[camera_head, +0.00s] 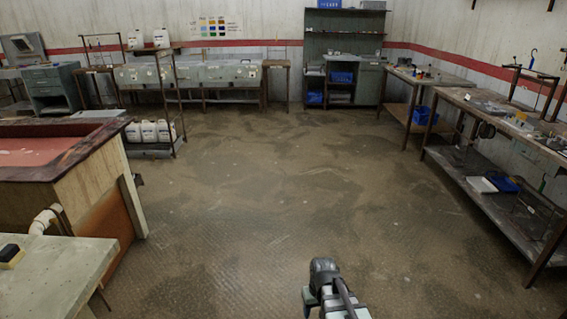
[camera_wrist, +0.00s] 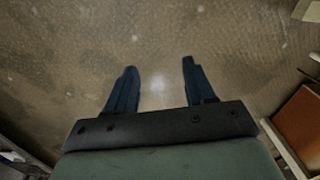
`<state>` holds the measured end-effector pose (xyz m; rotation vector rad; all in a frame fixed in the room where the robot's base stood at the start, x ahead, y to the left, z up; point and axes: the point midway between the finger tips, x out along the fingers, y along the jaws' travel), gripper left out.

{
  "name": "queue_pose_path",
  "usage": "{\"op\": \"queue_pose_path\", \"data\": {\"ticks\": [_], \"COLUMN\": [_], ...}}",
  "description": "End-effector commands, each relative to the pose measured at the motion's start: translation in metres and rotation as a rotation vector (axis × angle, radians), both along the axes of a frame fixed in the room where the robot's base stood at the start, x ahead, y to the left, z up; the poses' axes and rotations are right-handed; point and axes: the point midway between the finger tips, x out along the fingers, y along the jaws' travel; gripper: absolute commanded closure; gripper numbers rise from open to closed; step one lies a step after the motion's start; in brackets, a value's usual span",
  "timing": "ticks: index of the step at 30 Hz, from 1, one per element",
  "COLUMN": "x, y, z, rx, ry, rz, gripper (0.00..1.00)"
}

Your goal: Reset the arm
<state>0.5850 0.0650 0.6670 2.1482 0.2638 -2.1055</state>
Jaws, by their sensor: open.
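My gripper (camera_wrist: 157,85) shows in the wrist view with its two dark blue fingers spread apart. Nothing is between the fingers, only the brown floor beyond them. In the head view a dark, rounded part of my arm shows at the bottom, right of centre, over the bare floor. The fingers cannot be made out in the head view. My gripper touches nothing that I can see.
A pale table (camera_head: 60,275) stands at the lower left, with a red-topped wooden bench (camera_head: 95,180) behind it. A long workbench (camera_head: 490,115) with a lower shelf runs along the right. Benches line the back wall. The middle of the floor (camera_head: 270,200) is clear.

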Motion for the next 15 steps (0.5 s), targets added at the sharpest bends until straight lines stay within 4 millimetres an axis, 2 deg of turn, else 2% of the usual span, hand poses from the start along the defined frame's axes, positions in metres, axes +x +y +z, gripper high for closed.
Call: {"op": "queue_pose_path", "data": {"ticks": [1, 3, 9, 15], "x": [-0.009, -0.017, -0.039, -0.059], "y": [-0.015, -0.030, -0.068, -0.066], "z": [-0.006, -0.013, -0.030, -0.058], "rx": [-0.007, -0.016, -0.038, -0.043], "ry": [0.004, 0.008, 0.016, 0.073], "rz": [-0.040, -0.089, -0.216, -0.212], "gripper": [0.46, 0.46, 0.46, 0.46]}}
